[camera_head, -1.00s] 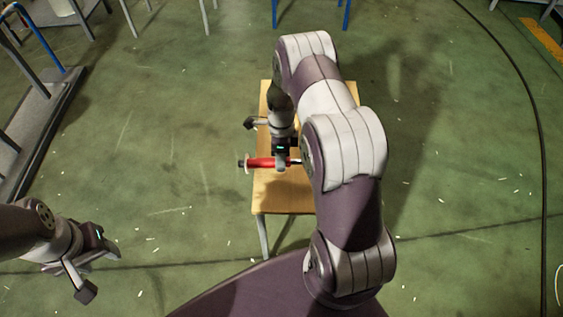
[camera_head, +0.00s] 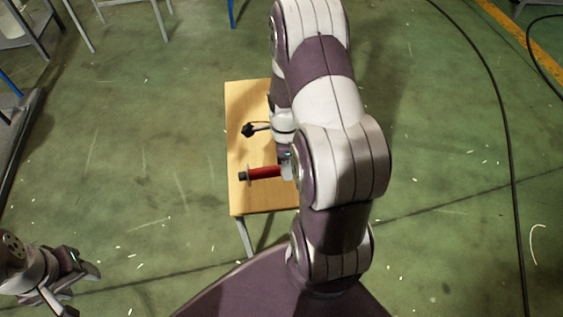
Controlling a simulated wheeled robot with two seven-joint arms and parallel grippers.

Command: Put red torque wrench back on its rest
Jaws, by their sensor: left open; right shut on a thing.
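The red torque wrench (camera_head: 264,172) shows as a red handle with a dark end cap and a pale collar, pointing left over a small wooden table (camera_head: 240,100). My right gripper (camera_head: 286,170) is shut on the wrench. The rest of the wrench is hidden behind my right arm. I cannot tell whether the wrench touches the tabletop. My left gripper (camera_head: 82,290) is open and empty at the lower left, well away from the table, above the floor.
Green floor around the table is clear on the left. My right arm covers the table's right side. A black cable (camera_head: 505,150) runs along the floor at the right. Metal frame legs (camera_head: 160,20) stand at the upper left.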

